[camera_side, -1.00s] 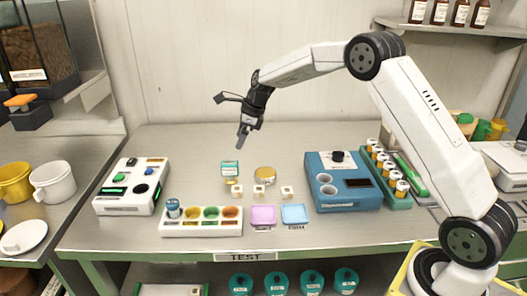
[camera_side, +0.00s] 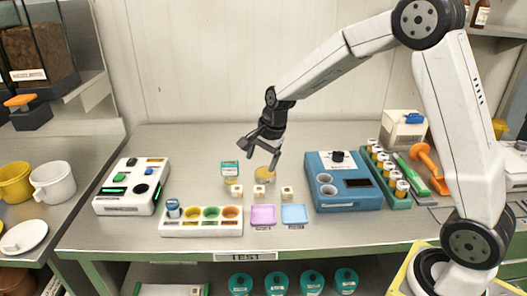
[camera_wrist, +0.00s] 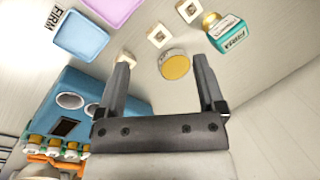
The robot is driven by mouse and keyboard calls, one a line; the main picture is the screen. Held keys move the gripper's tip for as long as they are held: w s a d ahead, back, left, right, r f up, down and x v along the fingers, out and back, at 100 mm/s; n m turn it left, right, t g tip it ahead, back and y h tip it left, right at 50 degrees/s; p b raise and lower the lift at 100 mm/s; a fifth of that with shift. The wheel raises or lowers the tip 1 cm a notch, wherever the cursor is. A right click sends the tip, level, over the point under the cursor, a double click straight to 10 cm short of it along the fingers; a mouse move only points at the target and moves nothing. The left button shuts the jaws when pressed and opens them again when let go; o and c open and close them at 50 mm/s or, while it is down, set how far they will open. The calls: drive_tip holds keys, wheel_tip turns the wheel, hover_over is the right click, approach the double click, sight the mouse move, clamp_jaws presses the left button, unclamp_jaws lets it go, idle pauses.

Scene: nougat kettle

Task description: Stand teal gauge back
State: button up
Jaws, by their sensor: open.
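No object is marked as a gauge. A small teal piece with a white label (camera_side: 230,168) stands on the bench left of my gripper; the wrist view shows its printed label and gold end (camera_wrist: 230,33). A blue-teal cylinder (camera_side: 173,207) stands in the leftmost place of a white block (camera_side: 200,229). My gripper (camera_side: 260,154) is open and empty above the bench.
Several small cream blocks (camera_side: 259,190) lie in front of the disc. Pink (camera_side: 263,214) and blue (camera_side: 295,213) pads lie nearer the edge. A blue device (camera_side: 343,185) stands right, a white button box (camera_side: 131,187) left. The bench behind is clear.

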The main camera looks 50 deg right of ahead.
drive_tip(key=s+a+f+n, duration=0.1)
drive_tip(key=s+n, duration=0.6)
drive_tip(key=s, duration=0.2)
drive_tip(key=s+a+f+n+h, duration=0.1)
drive_tip(key=s+a+f+n, duration=0.1)
drive_tip(key=s+n, duration=0.6)
drive_tip(key=s, duration=0.2)
drive_tip(key=shift+s+n, duration=0.3)
